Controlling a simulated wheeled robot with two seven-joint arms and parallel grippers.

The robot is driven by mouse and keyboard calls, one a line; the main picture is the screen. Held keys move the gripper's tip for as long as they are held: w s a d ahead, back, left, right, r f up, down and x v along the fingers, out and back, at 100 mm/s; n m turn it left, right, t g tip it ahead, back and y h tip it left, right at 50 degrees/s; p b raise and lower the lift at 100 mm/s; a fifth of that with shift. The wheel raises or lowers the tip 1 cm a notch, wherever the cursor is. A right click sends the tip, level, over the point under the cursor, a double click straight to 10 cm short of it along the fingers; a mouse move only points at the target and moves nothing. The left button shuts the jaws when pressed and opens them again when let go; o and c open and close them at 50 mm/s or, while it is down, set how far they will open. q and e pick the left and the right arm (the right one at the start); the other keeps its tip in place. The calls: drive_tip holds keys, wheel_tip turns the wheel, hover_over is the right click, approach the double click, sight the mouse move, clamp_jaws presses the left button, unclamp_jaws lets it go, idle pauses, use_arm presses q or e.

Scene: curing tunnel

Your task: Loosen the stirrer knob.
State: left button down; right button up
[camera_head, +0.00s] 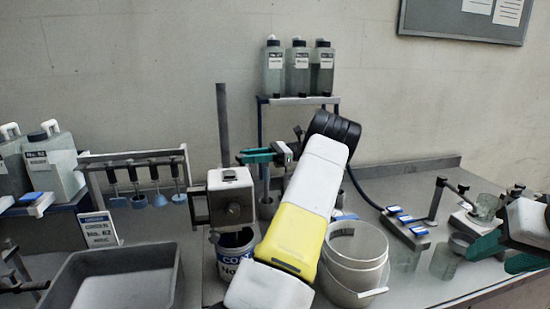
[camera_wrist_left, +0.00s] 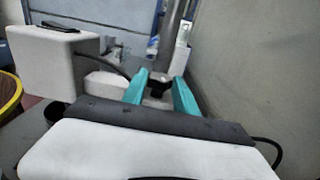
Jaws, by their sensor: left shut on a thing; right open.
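The stirrer (camera_head: 230,190) is a white box with a dark square front, held on an upright dark rod (camera_head: 223,120) above a can (camera_head: 236,262). My left gripper (camera_head: 242,157) reaches in from its right, level with the rod and just above the box. In the left wrist view its teal fingers (camera_wrist_left: 160,90) close around a small black knob (camera_wrist_left: 158,80), near the rod. The head view does not show this knob clearly. My right gripper (camera_head: 503,254) is open at the right edge, near a clear glass beaker (camera_head: 445,262).
A grey tray (camera_head: 168,285) lies front left. A rack of hanging stirrers (camera_head: 135,157) and several bottles (camera_head: 45,160) stand at left. More bottles sit on a raised shelf (camera_head: 300,100) behind. A white bucket (camera_head: 357,245) stands right of the can, partly behind my left arm.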

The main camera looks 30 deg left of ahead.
use_arm(q)
drive_tip(key=shift+w+a+n+g+h, duration=0.15)
drive_tip(key=shift+w+n+g+h, duration=0.05)
drive_tip(key=shift+n+g+h, duration=0.75)
drive_tip(key=shift+h, duration=0.25)
drive_tip(key=c, duration=1)
unclamp_jaws()
drive_tip(key=shift+o, duration=0.2)
drive_tip(key=shift+r, duration=0.15)
drive_tip(key=s+d+r, duration=0.4)
drive_tip(key=s+d, duration=0.6)
drive_tip(key=s, duration=0.2)
drive_tip(key=shift+s+r, duration=0.3)
drive_tip(key=shift+r, duration=0.05)
drive_tip(key=shift+c, duration=0.3)
